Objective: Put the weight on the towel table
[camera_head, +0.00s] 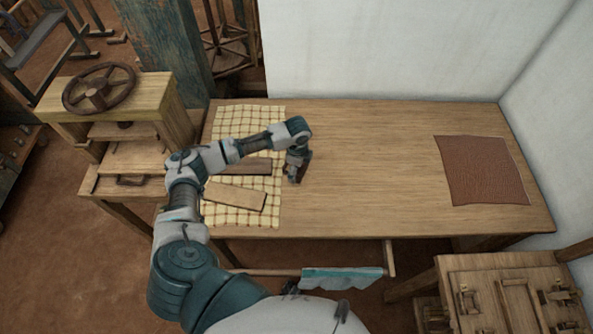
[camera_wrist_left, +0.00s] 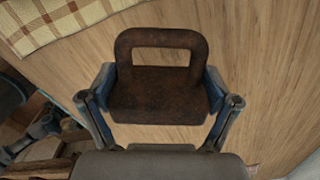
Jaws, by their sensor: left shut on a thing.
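My left gripper (camera_head: 297,168) is over the wooden table (camera_head: 375,165), just right of the checked towel (camera_head: 240,119). In the left wrist view it is shut on the weight (camera_wrist_left: 160,96), a rusty dark-brown block with a loop handle, one finger on each side. In the head view the gripper mostly hides the weight. I cannot tell whether the weight touches the tabletop. The towel's edge also shows at the top left of the wrist view (camera_wrist_left: 60,22). My right gripper is not in view.
Two flat wooden boards lie on the towel, the nearer one (camera_head: 235,196) in plain view. A reddish-brown cloth (camera_head: 482,170) lies at the table's right. The middle is clear. A wooden press with a wheel (camera_head: 99,88) stands left; white walls bound the back and right.

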